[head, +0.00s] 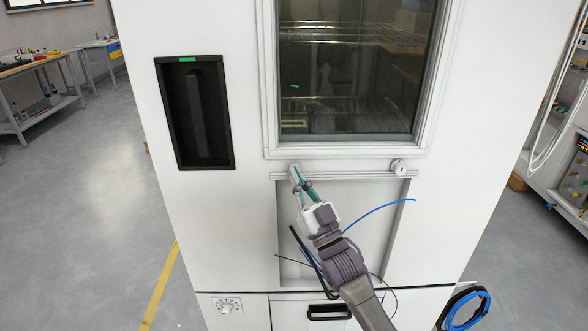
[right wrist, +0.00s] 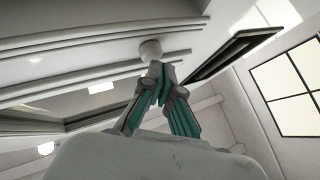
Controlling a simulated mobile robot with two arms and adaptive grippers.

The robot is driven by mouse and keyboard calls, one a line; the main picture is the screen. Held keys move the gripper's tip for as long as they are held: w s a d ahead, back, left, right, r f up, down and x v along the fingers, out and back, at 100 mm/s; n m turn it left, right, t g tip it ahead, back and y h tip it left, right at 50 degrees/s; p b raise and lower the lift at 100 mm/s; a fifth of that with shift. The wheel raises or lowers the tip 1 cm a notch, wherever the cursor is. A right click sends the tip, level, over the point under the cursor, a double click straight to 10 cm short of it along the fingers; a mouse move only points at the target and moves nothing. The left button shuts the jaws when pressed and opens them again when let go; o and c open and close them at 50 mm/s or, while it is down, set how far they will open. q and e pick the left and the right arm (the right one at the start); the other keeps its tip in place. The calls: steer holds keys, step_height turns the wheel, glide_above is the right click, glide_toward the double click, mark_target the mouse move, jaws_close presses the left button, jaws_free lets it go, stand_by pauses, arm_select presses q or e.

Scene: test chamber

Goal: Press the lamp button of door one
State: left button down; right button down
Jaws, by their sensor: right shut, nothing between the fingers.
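The test chamber door (head: 420,160) is white, with a large window. My right gripper (head: 296,174) is at the left end of the ledge under the window, with its fingers shut and empty. In the right wrist view the shut fingertips (right wrist: 161,74) are just below a round white button-like knob (right wrist: 150,50). They touch it or nearly do; I cannot tell which. In the head view the gripper mostly covers this spot. Another round white knob with a dark mark (head: 398,166) is at the right end of the ledge. No label shows which is the lamp button. My left gripper is not in view.
A black recessed handle (head: 202,112) with a green mark is left of the window. A blue cable (head: 380,208) crosses the recessed panel below the ledge. A dial (head: 227,306) and a dark pull (head: 328,312) are lower down.

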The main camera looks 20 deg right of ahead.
steer(key=s+a+p, duration=0.1)
steer(key=s+p, duration=0.1)
steer(key=s, duration=0.3)
steer(key=shift+s+a, duration=0.35)
steer(key=shift+s, duration=0.05)
